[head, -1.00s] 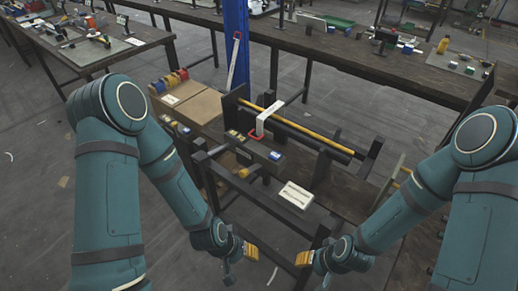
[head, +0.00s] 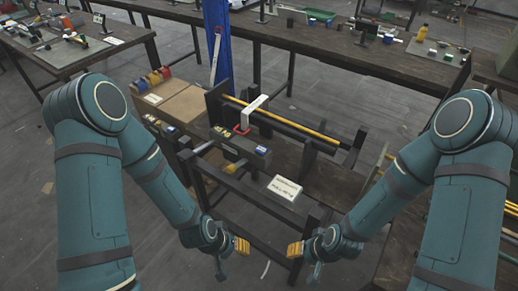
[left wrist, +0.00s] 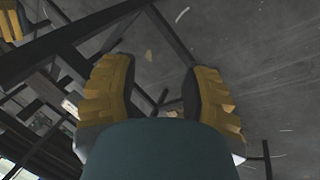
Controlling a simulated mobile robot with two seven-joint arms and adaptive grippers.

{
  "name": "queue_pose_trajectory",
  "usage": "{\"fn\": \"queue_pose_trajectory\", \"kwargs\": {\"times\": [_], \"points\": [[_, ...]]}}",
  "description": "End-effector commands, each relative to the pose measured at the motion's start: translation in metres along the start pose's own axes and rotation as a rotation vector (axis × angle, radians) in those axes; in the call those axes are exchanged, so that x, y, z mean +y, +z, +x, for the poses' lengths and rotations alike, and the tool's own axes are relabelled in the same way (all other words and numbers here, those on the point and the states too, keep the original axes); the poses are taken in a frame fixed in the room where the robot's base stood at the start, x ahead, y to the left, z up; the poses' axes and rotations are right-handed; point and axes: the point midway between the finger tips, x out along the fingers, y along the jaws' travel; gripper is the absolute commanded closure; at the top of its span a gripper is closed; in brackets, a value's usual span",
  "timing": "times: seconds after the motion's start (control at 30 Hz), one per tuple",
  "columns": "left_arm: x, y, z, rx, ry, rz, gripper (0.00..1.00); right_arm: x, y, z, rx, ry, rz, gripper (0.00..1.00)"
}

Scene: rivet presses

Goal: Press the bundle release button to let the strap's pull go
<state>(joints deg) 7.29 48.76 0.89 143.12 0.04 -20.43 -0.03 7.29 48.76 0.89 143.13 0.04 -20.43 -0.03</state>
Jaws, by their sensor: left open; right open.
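A white strap (head: 254,106) lies across a yellow rod (head: 300,127) on the dark rack, with a red bracket (head: 241,131) at its lower end. Below the bracket is a dark box (head: 240,146) with a small blue part (head: 262,150) on top. Blue and yellow parts (head: 222,131) are at its left. I cannot tell which is the release button. My left gripper (head: 241,246) is open and empty, low in front of the rack; its yellow fingers stand apart in the left wrist view (left wrist: 160,72). My right gripper (head: 296,249) hangs close to its right; its finger gap is not clear.
A white label plate (head: 284,187) sits on the dark frame between the box and my grippers. Frame bars (head: 250,205) run just above the grippers. Cardboard boxes (head: 185,105) stand left of the rack. A blue post (head: 216,45) rises behind it.

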Motion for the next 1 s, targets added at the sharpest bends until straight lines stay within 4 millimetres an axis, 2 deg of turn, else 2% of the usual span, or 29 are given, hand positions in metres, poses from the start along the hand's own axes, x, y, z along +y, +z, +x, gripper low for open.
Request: {"fn": "queue_pose_trajectory", "kwargs": {"times": [0.4,0.43,0.5,0.57,1.0], "points": [[0.0000,0.0001,0.0000,0.000,0.000,0.000,0.53,0.0000,0.0000,0.0000,0.000,0.000,0.000,0.53],[0.0000,0.0001,0.0000,0.000,0.000,0.000,0.58,0.0000,0.0000,0.0000,0.000,0.000,0.000,0.53],[0.0000,0.0001,0.0000,0.000,0.000,0.000,0.82,0.0000,0.0000,0.0000,0.000,0.000,0.000,0.53],[0.0000,0.0001,0.0000,0.000,0.000,0.000,1.00,0.0000,0.0000,0.0000,0.000,0.000,0.000,0.53],[0.0000,0.0000,0.0000,0.000,0.000,0.000,1.00,0.0000,0.0000,0.0000,0.000,0.000,0.000,0.53]]}}
